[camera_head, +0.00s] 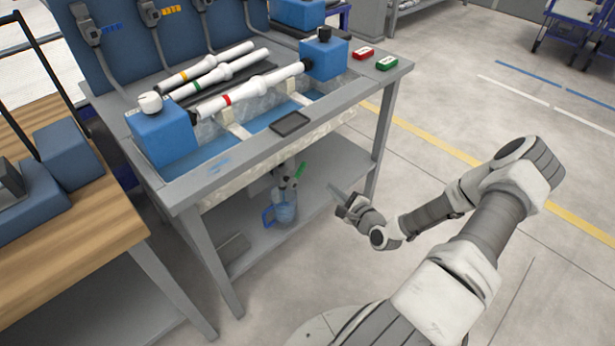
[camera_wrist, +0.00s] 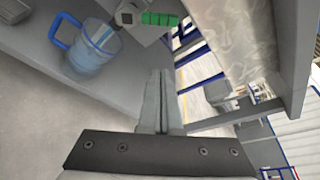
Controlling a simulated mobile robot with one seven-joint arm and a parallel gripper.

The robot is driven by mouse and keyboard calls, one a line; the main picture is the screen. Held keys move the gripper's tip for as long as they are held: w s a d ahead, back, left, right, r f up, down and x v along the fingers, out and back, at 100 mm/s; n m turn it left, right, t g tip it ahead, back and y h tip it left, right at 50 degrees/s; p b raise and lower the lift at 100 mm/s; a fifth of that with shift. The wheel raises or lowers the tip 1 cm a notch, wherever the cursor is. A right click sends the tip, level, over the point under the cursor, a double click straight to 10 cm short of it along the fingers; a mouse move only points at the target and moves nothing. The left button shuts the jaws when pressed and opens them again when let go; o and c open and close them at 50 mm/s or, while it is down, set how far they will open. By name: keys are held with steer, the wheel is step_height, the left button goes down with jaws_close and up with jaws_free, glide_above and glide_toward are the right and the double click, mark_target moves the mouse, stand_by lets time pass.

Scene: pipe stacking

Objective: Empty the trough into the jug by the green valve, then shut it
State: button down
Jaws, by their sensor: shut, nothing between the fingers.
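The trough (camera_head: 240,166) is set in the grey bench, with blue liquid showing between its walls. Beneath it, the green valve handle (camera_head: 300,170) sits on a drain fitting; it also shows in the wrist view (camera_wrist: 160,18). The clear jug (camera_head: 286,213) with a blue handle stands on the lower shelf by the drain; the wrist view shows it at upper left (camera_wrist: 95,50). I cannot tell how much is in it. My gripper (camera_head: 333,188) is shut and empty, right of the valve and jug and apart from both. Its closed fingers (camera_wrist: 162,98) point toward the valve side.
Bench legs (camera_head: 383,135) flank the shelf (camera_head: 325,170). A wooden table (camera_head: 70,220) stands left.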

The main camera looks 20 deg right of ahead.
mark_target(297, 175)
steer(key=b+x, duration=0.3)
steer(key=x, duration=0.7)
steer(key=a+r, duration=0.1)
steer(key=s+a+r, duration=0.1)
steer(key=shift+a+r, duration=0.35)
steer(key=shift+r, duration=0.05)
